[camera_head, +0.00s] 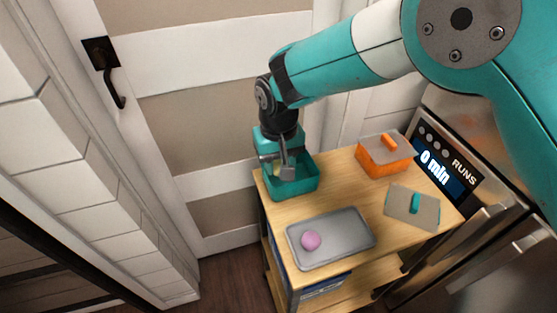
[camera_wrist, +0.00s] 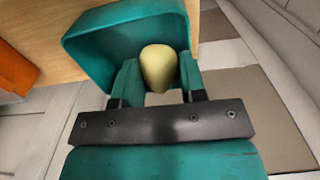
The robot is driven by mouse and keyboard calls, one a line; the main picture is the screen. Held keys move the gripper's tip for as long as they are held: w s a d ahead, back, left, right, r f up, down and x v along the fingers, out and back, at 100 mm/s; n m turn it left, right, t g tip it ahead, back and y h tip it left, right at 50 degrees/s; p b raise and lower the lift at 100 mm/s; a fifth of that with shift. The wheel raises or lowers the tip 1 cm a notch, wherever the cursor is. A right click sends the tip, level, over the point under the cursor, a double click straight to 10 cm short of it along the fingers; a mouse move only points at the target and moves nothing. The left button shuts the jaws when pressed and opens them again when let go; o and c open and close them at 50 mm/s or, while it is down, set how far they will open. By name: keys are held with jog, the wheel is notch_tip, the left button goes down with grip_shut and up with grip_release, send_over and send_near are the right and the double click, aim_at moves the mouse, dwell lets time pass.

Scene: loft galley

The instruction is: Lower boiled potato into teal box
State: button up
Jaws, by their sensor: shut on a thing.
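The teal box (camera_head: 291,189) stands open at the far left corner of the wooden trolley top. My gripper (camera_head: 284,170) points down into it. In the wrist view my gripper (camera_wrist: 159,85) is shut on the boiled potato (camera_wrist: 158,66), a pale yellow, smooth oval between the two teal fingers. The potato appears within the outline of the teal box (camera_wrist: 88,50), near one wall. I cannot tell whether it touches the box floor. In the head view the potato is mostly hidden by my gripper.
A grey tray (camera_head: 345,247) with a pink round item (camera_head: 311,241) lies at the trolley's front. An orange box (camera_head: 386,160) with a grey lid stands at the back right. A grey lid with a teal handle (camera_head: 414,204) lies at the right. A door is behind.

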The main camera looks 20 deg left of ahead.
aim_at(279, 161)
jog(key=shift+f, duration=0.1)
jog(key=o, duration=1)
notch_tip(279, 161, up, 17)
jog(key=d+r, duration=0.4)
jog(key=d, duration=0.3)
jog(key=s+d+r+y, duration=0.2)
jog(key=s+d, duration=0.2)
jog(key=d, duration=0.6)
jog(key=s+d+y, duration=0.1)
jog(key=s+d, duration=0.4)
jog(key=s, duration=0.2)
jog(key=s+d+f+y+p, duration=0.1)
jog(key=s+d, duration=0.4)
jog(key=s, duration=0.2)
jog(key=shift+s, duration=0.25)
